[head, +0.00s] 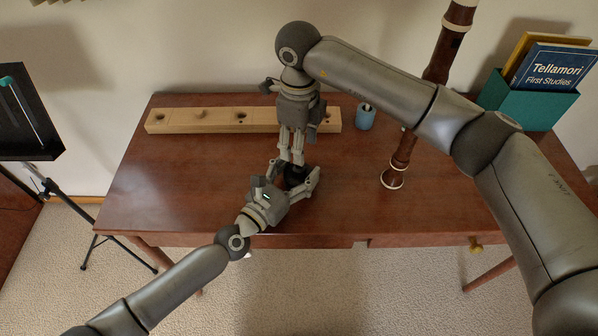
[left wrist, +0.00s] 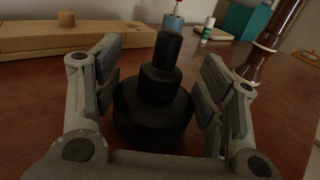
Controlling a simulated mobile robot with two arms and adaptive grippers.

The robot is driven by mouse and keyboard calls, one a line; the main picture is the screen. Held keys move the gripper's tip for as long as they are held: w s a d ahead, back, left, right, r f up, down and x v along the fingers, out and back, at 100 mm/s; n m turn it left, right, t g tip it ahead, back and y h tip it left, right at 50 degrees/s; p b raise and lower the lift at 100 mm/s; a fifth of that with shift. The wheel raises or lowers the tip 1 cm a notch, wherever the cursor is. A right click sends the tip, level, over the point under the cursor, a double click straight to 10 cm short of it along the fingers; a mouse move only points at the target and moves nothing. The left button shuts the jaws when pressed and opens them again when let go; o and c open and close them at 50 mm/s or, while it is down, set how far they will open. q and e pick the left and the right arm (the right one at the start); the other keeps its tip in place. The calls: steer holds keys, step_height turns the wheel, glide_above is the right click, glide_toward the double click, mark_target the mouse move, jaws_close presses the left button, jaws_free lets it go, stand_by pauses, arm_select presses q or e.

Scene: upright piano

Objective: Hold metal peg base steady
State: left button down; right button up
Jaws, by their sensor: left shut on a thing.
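The black stepped metal peg base (head: 295,177) stands upright on the desk near the front middle. In the left wrist view the peg base (left wrist: 154,110) has a wide round foot and a narrower post on top. My left gripper (head: 297,172) is shut on it, with one finger on each side, low over the desk. My right gripper (head: 291,160) points down from above, its fingertips just over or behind the peg base. Its fingers look close together, but I cannot tell whether they hold anything. It does not show in the left wrist view.
A long wooden block with holes (head: 190,119) lies at the back of the desk (head: 170,190). A blue cup (head: 365,117), a standing dark wooden pipe (head: 402,155) and a teal box of books (head: 530,104) are to the right. The desk's left front is clear.

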steer(key=shift+r+n, duration=0.1)
steer(key=shift+n, duration=0.2)
steer(key=shift+f, duration=4.05)
jaws_close()
steer(key=m, duration=0.5)
steer(key=shift+o, duration=0.6)
jaws_free()
steer(key=shift+r, duration=0.1)
